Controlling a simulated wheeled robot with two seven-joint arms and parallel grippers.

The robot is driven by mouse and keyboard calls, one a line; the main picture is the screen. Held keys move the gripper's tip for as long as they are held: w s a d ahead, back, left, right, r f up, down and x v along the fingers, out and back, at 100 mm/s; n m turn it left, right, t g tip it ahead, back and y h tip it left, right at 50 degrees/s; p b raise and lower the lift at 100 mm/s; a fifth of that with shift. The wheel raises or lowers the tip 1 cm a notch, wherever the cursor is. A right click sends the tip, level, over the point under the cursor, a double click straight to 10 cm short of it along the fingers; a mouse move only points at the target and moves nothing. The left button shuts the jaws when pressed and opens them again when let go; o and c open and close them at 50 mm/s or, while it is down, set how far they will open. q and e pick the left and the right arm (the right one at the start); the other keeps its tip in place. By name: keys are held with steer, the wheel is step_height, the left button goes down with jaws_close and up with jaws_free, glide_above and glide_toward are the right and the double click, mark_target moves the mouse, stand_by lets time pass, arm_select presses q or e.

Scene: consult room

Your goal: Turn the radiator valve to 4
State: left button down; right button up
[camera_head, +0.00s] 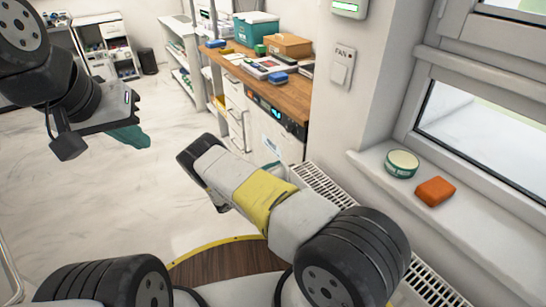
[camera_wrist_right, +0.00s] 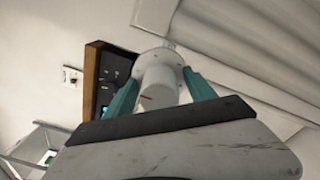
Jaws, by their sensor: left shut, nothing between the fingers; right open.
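The radiator valve (camera_wrist_right: 158,82), a white round knob with a small red mark, shows in the right wrist view. My right gripper (camera_wrist_right: 160,77) is open, with one teal finger on each side of the knob. I cannot tell whether the fingers touch it, and no numbers are readable. In the head view the white ribbed radiator (camera_head: 328,188) runs under the window sill; the valve is hidden there, and so are my right fingers, behind my arm. My left gripper (camera_head: 130,136) is shut and empty, above the floor at the left.
The window sill (camera_head: 452,222) holds a green-and-cream tin (camera_head: 402,163) and an orange block (camera_head: 435,191). A wooden counter (camera_head: 290,92) with drawers, boxes and papers stands beyond my right arm. A fan switch (camera_head: 341,67) is on the wall. The pale floor at left is clear.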

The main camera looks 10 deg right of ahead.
steer(key=shift+x, duration=1.1)
steer(key=shift+c, duration=0.4)
steer(key=c, duration=1.3)
